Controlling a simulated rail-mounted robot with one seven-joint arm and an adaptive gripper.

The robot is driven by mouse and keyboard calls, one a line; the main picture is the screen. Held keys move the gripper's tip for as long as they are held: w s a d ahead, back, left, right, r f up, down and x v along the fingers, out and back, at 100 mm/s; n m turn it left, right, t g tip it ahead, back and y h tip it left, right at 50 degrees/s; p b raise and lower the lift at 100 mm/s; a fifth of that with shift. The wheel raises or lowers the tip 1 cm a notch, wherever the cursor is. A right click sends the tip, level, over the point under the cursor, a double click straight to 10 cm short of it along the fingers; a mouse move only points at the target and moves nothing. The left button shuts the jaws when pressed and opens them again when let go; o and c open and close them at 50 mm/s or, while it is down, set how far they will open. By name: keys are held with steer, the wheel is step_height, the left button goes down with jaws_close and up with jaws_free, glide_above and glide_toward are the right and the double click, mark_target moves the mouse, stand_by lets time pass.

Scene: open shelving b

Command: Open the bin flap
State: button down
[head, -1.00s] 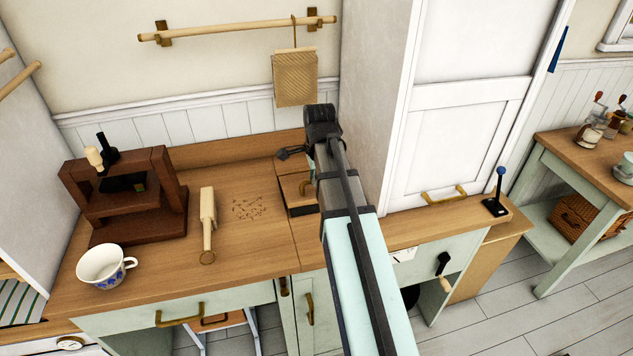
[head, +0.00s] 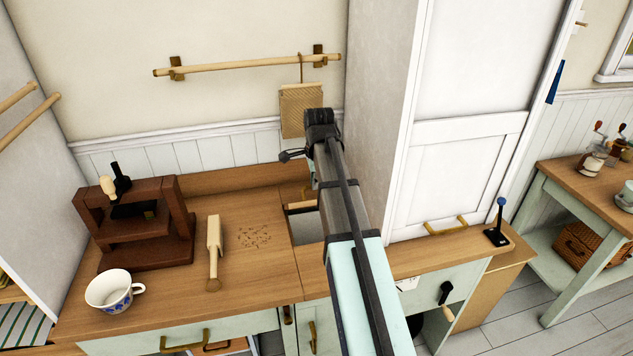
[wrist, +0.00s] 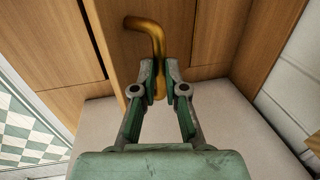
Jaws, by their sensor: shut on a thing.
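The bin flap (head: 296,196) is a wooden lid in the counter beside the tall white cabinet. In the head view it stands raised towards the back, with a pale grey opening (head: 306,228) in front of it. In the wrist view my gripper (wrist: 160,80) is shut on the flap's brass handle (wrist: 152,38), with a finger on each side of its lower end. The flap's wood shows behind the handle. In the head view my arm hides most of the gripper and the right part of the flap.
The tall white cabinet (head: 380,120) rises close to my arm on the right. A blue-knobbed lever (head: 498,222) stands on the right-hand counter.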

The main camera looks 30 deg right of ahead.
steer(key=shift+w+f, duration=0.35)
steer(key=shift+w, duration=0.05)
steer(key=c, duration=1.2)
jaws_free()
steer(key=shift+w+f, duration=0.15)
steer(key=shift+w, duration=0.05)
steer(key=shift+w+d+f, duration=0.2)
steer(key=shift+w+f, duration=0.15)
steer(key=shift+w, duration=0.1)
steer(key=shift+s+a+r, duration=0.1)
steer(key=shift+s+r, duration=0.3)
steer(key=shift+s, duration=0.1)
steer(key=shift+w+f, duration=0.1)
steer(key=shift+w, duration=0.1)
steer(key=r, duration=0.4)
steer(key=s+r, duration=0.1)
steer(key=r, duration=0.3)
steer(key=s+r, duration=0.1)
steer(key=r, duration=0.3)
steer(key=shift+s+a, duration=0.25)
steer(key=shift+f, duration=0.1)
